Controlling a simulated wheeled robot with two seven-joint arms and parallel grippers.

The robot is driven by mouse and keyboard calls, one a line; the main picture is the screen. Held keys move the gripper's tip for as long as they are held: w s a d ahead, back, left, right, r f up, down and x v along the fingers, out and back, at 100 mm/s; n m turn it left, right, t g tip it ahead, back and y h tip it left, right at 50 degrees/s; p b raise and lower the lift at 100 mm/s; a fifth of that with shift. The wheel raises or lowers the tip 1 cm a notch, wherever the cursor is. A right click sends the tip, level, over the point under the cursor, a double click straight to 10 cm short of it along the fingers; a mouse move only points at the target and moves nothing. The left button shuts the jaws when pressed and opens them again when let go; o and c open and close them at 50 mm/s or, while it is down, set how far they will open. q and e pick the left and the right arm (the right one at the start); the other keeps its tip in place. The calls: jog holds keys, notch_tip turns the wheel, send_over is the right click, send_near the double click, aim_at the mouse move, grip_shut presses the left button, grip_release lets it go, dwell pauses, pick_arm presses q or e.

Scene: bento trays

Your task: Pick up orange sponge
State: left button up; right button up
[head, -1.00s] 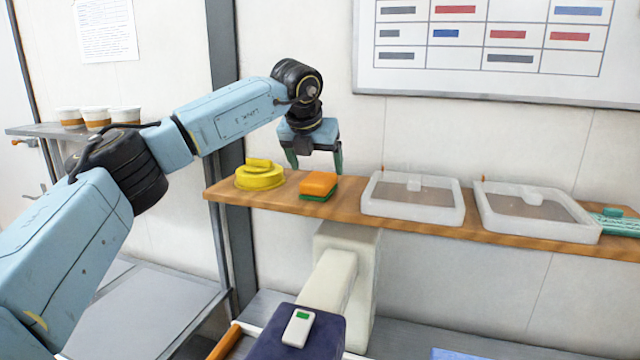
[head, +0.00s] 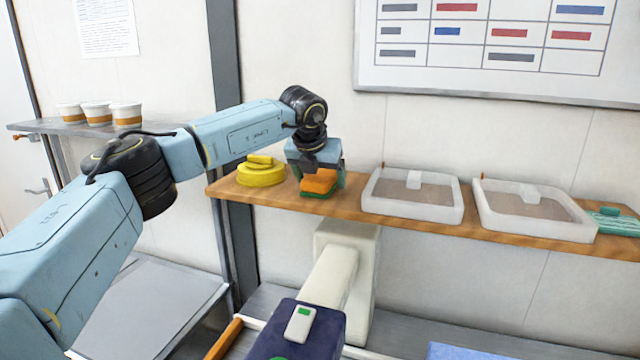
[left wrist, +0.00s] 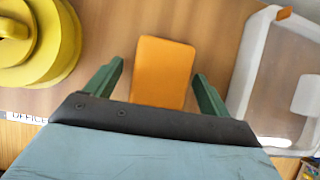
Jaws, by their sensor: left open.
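The orange sponge (head: 319,183) has a green underside and lies on the wooden shelf (head: 400,215), between a yellow lidded container and a clear tray. In the left wrist view the sponge (left wrist: 162,72) shows its orange top between my two green fingertips. My left gripper (head: 318,180) is open and lowered over the sponge, with one finger on each side. In the left wrist view the gripper (left wrist: 158,82) shows a gap between each finger and the sponge. The sponge's near end is hidden there by the gripper body. My right gripper is not in view.
The yellow container (head: 261,173) stands close on the left; it also shows in the left wrist view (left wrist: 62,45). A clear lidded tray (head: 412,210) is close on the right, with a second tray (head: 540,225) and a teal item (head: 612,226) beyond. Several cups stand on a left shelf.

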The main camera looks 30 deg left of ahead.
aim_at(320, 175)
pick_arm(q)
jog(key=shift+f, duration=0.15)
jog(key=c, duration=1.1)
jog(key=shift+o, duration=0.2)
jog(key=shift+r+p, duration=0.3)
jog(key=shift+r, duration=0.15)
notch_tip(320, 175, up, 10)
jog(key=shift+f+b, duration=0.15)
jog(key=shift+b, duration=0.55)
